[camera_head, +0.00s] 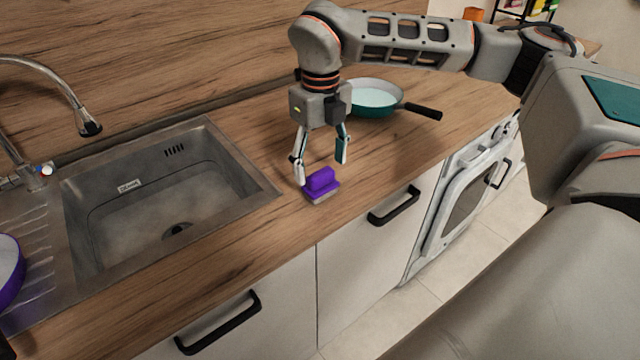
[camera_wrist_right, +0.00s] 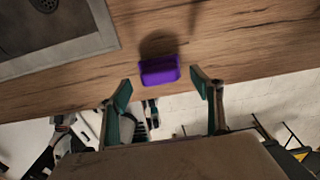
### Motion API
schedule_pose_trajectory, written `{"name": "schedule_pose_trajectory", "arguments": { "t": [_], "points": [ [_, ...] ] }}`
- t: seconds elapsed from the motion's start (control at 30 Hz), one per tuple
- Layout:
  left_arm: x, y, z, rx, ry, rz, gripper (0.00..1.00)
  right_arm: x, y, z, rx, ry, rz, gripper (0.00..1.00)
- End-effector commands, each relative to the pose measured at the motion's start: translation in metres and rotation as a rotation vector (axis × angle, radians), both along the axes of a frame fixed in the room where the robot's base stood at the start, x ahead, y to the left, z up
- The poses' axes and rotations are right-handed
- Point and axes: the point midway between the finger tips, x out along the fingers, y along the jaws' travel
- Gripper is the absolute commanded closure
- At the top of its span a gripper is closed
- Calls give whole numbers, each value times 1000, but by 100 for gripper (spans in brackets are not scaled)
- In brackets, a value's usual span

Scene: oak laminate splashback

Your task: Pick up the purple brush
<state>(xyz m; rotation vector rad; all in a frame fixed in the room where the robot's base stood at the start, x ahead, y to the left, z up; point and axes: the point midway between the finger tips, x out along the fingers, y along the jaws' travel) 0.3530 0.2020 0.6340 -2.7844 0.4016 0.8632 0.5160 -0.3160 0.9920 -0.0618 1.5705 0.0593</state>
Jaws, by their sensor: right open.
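The purple brush (camera_head: 321,183) lies on the wooden counter near its front edge, to the right of the sink. It has a purple top and a paler base. My right gripper (camera_head: 322,170) is open and empty, pointing down above and slightly behind the brush. In the right wrist view the brush (camera_wrist_right: 160,70) shows just beyond the tips and between the lines of the two open fingers of the right gripper (camera_wrist_right: 160,90), apart from both. My left gripper is not in view.
A metal sink (camera_head: 262,186) with a tap (camera_head: 88,127) is on the left. A teal pan (camera_head: 372,98) with a black handle stands behind my right gripper. A purple-rimmed item (camera_head: 10,272) is at the left edge. The counter around the brush is clear.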

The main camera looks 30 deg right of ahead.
Motion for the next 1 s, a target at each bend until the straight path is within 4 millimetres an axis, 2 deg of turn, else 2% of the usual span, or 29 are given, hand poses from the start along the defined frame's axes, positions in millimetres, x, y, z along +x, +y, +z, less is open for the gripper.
{"name": "schedule_pose_trajectory", "arguments": {
  "t": [0.1, 0.2, 0.5, 0.67, 1.0],
  "points": [
    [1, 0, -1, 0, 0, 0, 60, -1, 0, -19, 1, 4, 0, 35],
    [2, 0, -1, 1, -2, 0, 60, -1, 0, -28, 1, 2, 1, 35],
    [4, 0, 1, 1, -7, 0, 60, -1, 1, -32, 1, 0, 1, 35],
    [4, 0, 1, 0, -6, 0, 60, -1, 1, -32, 1, 0, 1, 76],
    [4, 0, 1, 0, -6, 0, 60, 0, 1, -31, 2, 0, 1, 77]
  ]
}}
